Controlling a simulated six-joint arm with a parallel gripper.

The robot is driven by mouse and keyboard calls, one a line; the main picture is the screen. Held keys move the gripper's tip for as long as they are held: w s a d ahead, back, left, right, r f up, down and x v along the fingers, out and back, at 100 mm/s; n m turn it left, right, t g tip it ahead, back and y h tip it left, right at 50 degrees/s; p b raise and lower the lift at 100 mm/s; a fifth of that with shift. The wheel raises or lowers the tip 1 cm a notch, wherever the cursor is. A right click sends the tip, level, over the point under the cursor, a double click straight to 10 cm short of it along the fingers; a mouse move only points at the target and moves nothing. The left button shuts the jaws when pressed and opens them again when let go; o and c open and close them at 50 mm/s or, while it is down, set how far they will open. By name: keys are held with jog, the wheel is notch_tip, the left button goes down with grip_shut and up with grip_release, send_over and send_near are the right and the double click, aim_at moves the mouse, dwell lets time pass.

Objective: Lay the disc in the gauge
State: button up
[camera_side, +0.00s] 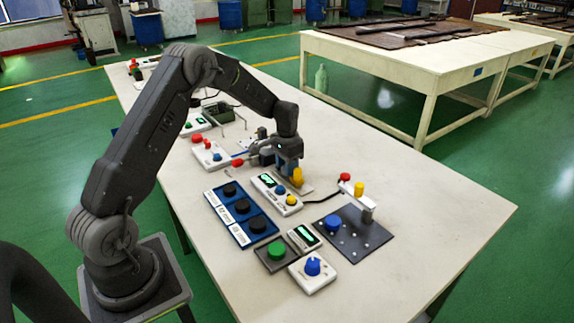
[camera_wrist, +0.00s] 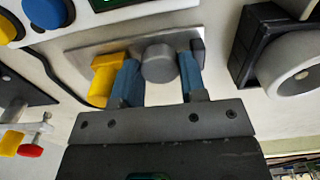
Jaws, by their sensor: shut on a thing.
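My gripper (camera_side: 290,166) is low over the table, near its middle. In the wrist view, its two blue fingers (camera_wrist: 159,80) are shut on a grey round disc (camera_wrist: 158,62), one on each side. The disc is over a flat metal plate (camera_wrist: 82,58) that looks like the gauge. A yellow block (camera_wrist: 102,80) stands at the plate's left, beside the left finger, and a small dark post is at its right. In the side view the plate (camera_side: 303,188) shows below the gripper, with the yellow part (camera_side: 297,175) on it. The disc is hidden there. I cannot tell whether the disc touches the plate.
A white box with a green display (camera_side: 266,180) stands just in front of the plate. A blue tray (camera_side: 232,230) with black round pieces is at lower left. A dark plate (camera_side: 368,240) with a post is at right. A dark-framed round part (camera_wrist: 250,45) is close right in the wrist view.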

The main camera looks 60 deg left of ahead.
jog(key=shift+f, duration=0.3)
dwell(0.4)
jog(key=o, duration=0.8)
jog(key=shift+o, duration=0.3)
jog(key=shift+a+r, duration=0.1)
jog(key=shift+r, duration=3.45)
